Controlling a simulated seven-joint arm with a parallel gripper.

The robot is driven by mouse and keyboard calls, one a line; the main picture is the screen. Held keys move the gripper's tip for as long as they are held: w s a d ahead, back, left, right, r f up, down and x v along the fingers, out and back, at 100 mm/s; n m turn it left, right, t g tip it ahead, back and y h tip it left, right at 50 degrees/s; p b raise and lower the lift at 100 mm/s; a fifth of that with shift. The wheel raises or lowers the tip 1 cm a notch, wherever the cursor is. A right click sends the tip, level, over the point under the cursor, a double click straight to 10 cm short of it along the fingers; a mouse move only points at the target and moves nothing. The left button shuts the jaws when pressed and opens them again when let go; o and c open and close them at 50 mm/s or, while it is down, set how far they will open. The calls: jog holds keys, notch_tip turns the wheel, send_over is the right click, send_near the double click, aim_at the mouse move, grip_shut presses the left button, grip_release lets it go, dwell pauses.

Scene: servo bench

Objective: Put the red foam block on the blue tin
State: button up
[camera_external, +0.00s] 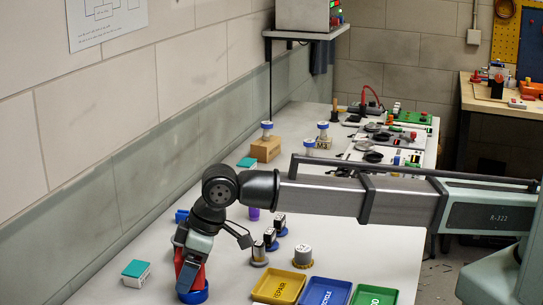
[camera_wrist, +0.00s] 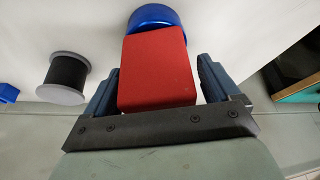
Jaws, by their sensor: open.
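The red foam block (camera_wrist: 157,70) is between the two fingers of my gripper (camera_wrist: 160,88) in the wrist view. A narrow light gap shows beside the block at the right finger, and the jaws are open around it. The blue tin (camera_wrist: 153,14) shows partly behind the block, whose body hides the rest. In the external view the red block (camera_external: 202,276) appears upright directly above the blue tin (camera_external: 194,296), and seems to rest on it. My gripper (camera_external: 189,270) points down around the block and partly hides it.
A black spool (camera_wrist: 67,76) lies left of the gripper. A teal-topped box (camera_external: 136,273) stands left on the bench. Yellow (camera_external: 279,286), blue (camera_external: 325,292) and green (camera_external: 374,295) trays lie right. Several small parts stand behind them. The wall runs along the left.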

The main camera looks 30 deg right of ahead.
jog(key=shift+r, duration=0.1)
jog(key=v, duration=1.2)
jog(key=shift+s, duration=0.1)
